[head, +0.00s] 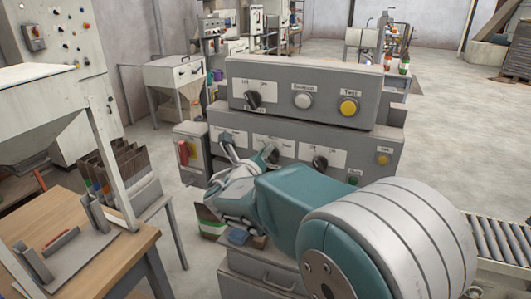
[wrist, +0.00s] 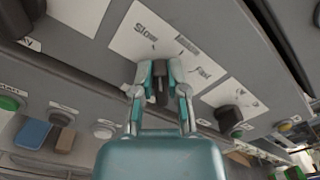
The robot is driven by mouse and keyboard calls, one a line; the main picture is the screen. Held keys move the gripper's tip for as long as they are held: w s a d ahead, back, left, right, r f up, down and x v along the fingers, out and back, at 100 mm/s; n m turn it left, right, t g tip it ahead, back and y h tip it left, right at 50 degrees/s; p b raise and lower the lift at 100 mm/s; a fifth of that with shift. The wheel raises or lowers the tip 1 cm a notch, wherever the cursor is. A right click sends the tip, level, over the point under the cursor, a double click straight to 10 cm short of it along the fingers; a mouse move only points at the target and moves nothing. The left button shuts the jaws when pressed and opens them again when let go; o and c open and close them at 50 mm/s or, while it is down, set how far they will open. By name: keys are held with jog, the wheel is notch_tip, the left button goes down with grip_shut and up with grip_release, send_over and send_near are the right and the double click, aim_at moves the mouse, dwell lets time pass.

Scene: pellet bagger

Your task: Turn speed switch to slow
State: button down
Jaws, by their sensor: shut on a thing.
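The speed switch (wrist: 160,88) is a dark knob below a white label plate (wrist: 155,38) reading "Slow" at the left, a blurred middle word and "Fast" at the right. My gripper (wrist: 159,74) is shut on this knob, with one teal finger on each side of it. The knob's face is mostly between the fingers, and it looks roughly upright, toward the middle of the label. In the head view my gripper (head: 248,153) reaches the lower grey panel (head: 228,119), and the switch is largely hidden behind the fingers and wrist.
Another dark knob (head: 320,162) sits to the right, also seen in the wrist view (wrist: 229,117). An upper panel holds a dark selector (head: 253,100), a grey button (head: 303,101) and a yellow button (head: 348,107). A wooden table (head: 120,248) stands at left, a roller conveyor (head: 502,240) at right.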

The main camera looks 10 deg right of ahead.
jog(key=shift+w+a+n, duration=0.15)
jog(key=shift+a+n, duration=0.05)
jog(key=shift+n, duration=0.7)
jog(key=c, duration=0.7)
grip_release()
jog(key=shift+o, duration=0.2)
jog(key=shift+w+f, duration=0.1)
jog(key=shift+w, duration=0.1)
jog(key=v, duration=1.2)
jog(key=shift+f, duration=0.1)
